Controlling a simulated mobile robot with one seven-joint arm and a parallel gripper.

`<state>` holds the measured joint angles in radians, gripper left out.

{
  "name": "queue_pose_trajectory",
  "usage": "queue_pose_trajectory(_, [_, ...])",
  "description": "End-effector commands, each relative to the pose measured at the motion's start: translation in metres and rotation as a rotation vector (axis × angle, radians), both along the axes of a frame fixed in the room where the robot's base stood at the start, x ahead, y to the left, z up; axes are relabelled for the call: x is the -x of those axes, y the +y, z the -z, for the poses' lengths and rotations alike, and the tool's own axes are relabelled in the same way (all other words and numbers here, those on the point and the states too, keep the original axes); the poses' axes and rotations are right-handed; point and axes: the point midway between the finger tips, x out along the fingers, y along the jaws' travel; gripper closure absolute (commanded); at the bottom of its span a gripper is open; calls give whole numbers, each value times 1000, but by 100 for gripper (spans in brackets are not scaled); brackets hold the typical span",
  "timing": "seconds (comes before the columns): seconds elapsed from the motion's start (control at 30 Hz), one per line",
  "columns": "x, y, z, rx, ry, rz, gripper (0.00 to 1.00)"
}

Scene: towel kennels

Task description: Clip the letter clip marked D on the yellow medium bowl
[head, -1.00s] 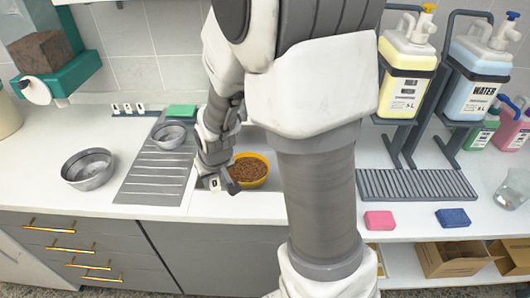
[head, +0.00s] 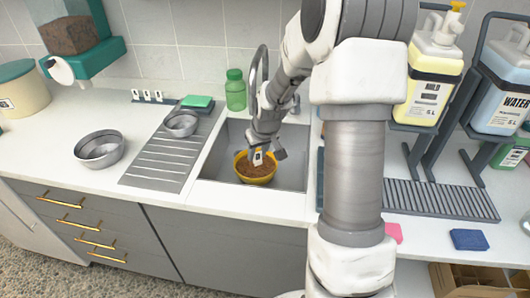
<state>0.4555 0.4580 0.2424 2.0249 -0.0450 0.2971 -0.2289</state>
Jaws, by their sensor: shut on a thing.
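The yellow bowl (head: 240,168) holds brown kibble and shows in the grey sink basin (head: 214,160). My gripper (head: 267,155) is over the bowl's far right part, pointing down. It is shut on a small white letter clip (head: 258,158) with a dark mark, too small to read surely now. The clip overlaps the bowl and kibble in the picture. I cannot tell whether it touches the rim. My arm hides part of the sink's right side.
Several white clips sit on a dark rack (head: 152,96) at the wall. Metal bowls stand on the counter (head: 98,148) and drainboard (head: 181,123). A green sponge (head: 197,102), green bottle (head: 235,90) and tap (head: 254,72) are behind. Dispensers (head: 432,75) stand right.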

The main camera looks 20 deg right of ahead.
Motion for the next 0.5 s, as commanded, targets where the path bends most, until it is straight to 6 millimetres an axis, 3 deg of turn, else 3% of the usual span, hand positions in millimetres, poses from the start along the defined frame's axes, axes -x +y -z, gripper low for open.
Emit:
queue_pose_trajectory(0.2, [-10,-26,7,-7,-7,4,100])
queue_pose_trajectory(0.5, [-12,-29,16,-7,-8,1,100])
